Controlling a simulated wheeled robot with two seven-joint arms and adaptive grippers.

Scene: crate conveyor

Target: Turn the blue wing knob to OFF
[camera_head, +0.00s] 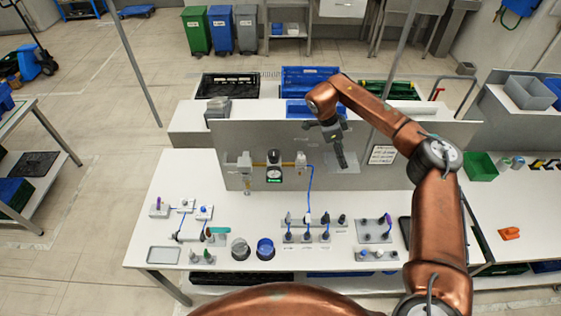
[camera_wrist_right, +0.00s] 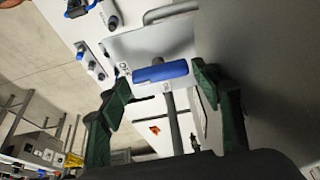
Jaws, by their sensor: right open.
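The blue wing knob (camera_wrist_right: 160,72) shows in the right wrist view as a blue bar on a pale plate, with a small dark label beside its left end. It lies between the fingers of my right gripper (camera_wrist_right: 160,79), which is open with a gap on both sides of the bar. A grey rod runs down from below the knob. In the head view my right gripper (camera_head: 341,157) is in front of the grey upright panel (camera_head: 230,150), and I cannot make out the knob there. My left gripper is not in view.
A gauge with a green display (camera_head: 274,173) and blue tubing (camera_head: 311,180) are left of my gripper on the panel. A printed sign (camera_head: 382,154) is just right of it. Several small fittings and two round containers stand on the white bench (camera_head: 150,230) below.

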